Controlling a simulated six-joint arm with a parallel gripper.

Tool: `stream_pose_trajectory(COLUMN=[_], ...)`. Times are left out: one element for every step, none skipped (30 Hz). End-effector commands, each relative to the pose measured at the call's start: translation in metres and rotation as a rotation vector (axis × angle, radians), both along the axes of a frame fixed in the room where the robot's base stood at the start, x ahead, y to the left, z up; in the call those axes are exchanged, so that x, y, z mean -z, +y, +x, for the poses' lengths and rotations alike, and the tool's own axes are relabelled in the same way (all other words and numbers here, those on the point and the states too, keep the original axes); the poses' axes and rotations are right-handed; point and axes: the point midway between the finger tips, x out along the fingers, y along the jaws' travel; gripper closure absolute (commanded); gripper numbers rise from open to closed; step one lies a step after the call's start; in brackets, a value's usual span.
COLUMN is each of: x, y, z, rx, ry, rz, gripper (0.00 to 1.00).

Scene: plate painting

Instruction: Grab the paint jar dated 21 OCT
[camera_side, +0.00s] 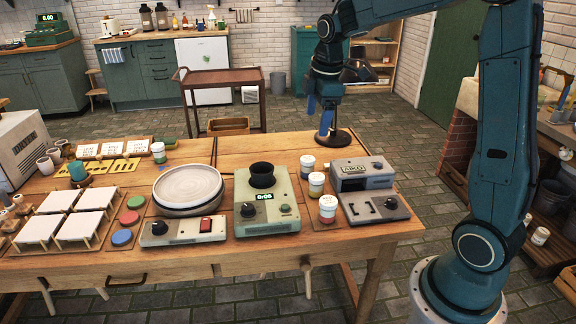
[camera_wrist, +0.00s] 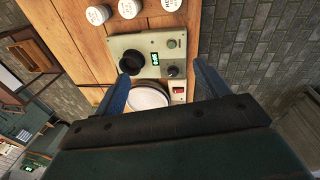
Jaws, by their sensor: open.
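Three paint jars with white lids stand in a row to the right of the green-display machine in the side view: a rear jar (camera_side: 308,165), a middle jar (camera_side: 316,184) and a front jar (camera_side: 328,209). Another jar (camera_side: 158,152) stands at the back left by the cards. The wrist view shows lids at its top edge, one at left (camera_wrist: 97,14), one in the middle (camera_wrist: 129,8) and one at right (camera_wrist: 171,4). Their marks are too small to read, so I cannot tell which is 21 OCT. My gripper (camera_side: 318,118) is open, empty and high above the table's back edge.
The machine (camera_side: 267,204) with a black cup-like top and a grey device (camera_side: 362,175) flank the jars closely. A round pale plate (camera_side: 188,190) sits on a wheel at left. A black round-based stand (camera_side: 340,139) is behind the jars. The table's front strip is clear.

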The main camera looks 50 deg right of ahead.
Motion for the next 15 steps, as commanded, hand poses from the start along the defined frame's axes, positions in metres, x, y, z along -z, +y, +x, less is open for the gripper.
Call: stream_pose_trajectory(x=[0.009,0.014,0.02,0.025,0.03,0.037,0.043,0.049,0.056,0.062,0.068,0.077,0.083,0.089,0.097], y=[-0.01,-0.015,-0.022,-0.027,-0.033,-0.04,-0.045,-0.051,-0.058,-0.064,-0.069,-0.076,-0.082,-0.087,-0.093], z=[0.008,0.012,0.017,0.022,0.025,0.03,0.033,0.036,0.041,0.043,0.046,0.049,0.052,0.054,0.056], rx=[-0.03,-0.052,-0.08,-0.102,-0.123,-0.152,-0.174,-0.196,-0.224,-0.246,-0.268,-0.296,-0.317,-0.338,-0.365], ry=[0.018,0.027,0.039,0.047,0.055,0.067,0.075,0.084,0.094,0.102,0.109,0.12,0.128,0.133,0.142], rz=[-0.002,-0.004,-0.005,-0.006,-0.008,-0.009,-0.008,-0.008,-0.008,-0.007,-0.006,-0.004,-0.003,-0.002,0.001], gripper=[0.26,0.26,0.26,0.26,0.26,0.26,0.26,0.26,0.26,0.26,0.26,0.26,0.26,0.26,0.26])
